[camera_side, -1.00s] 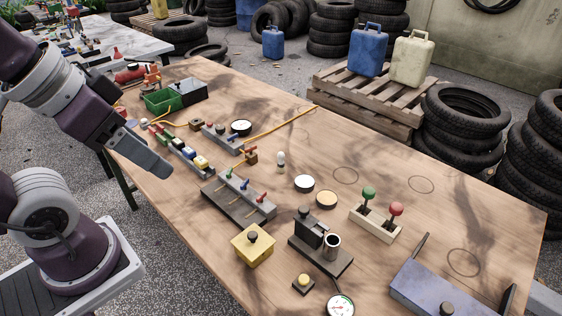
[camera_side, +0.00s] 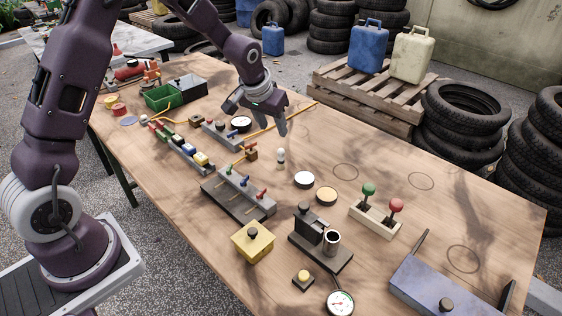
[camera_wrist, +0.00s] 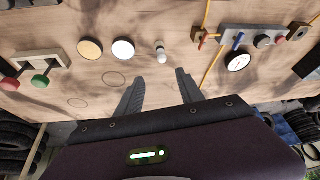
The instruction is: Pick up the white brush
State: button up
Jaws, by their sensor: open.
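A small white upright piece with a rounded top (camera_side: 281,158) stands on the table near its middle; it is the only thing I see that may be the white brush, and I cannot make out bristles. It also shows in the wrist view (camera_wrist: 161,52), just beyond my fingertips and roughly in line with the gap between them. My gripper (camera_side: 257,118) is open and empty, above the table on the far side of the white piece. In the wrist view the two dark fingers (camera_wrist: 159,74) are spread apart, with bare wood between them.
A white disc (camera_side: 304,181) and a tan disc (camera_side: 326,196) lie right of the white piece. A small orange-brown valve (camera_side: 250,152) and a yellow cord (camera_side: 262,139) lie to its left. A round gauge (camera_side: 241,125) sits beyond.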

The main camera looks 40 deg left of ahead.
aim_at(283, 157)
jog(key=x, duration=1.7)
jog(key=shift+s+a+f, duration=0.15)
jog(key=shift+a, duration=0.15)
grip_shut()
